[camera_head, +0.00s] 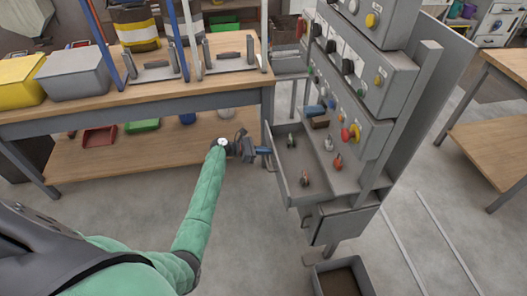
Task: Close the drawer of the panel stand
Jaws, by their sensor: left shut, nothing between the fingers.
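The panel stand (352,75) is a grey upright column on the right with several knobs and buttons on its sloped boxes. Its drawer (275,171) is open, pulled out to the left, with several small items inside. My left gripper (266,151) is shut and empty, with its blue fingertips close to the drawer's left front edge. I cannot tell whether the tips touch the drawer. My right gripper is not in view.
A wooden workbench (130,97) with a grey bin (75,75) and a yellow bin (18,82) stands at the left and back. An open box (340,278) sits on the floor below the stand. Another table (510,62) is at the right.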

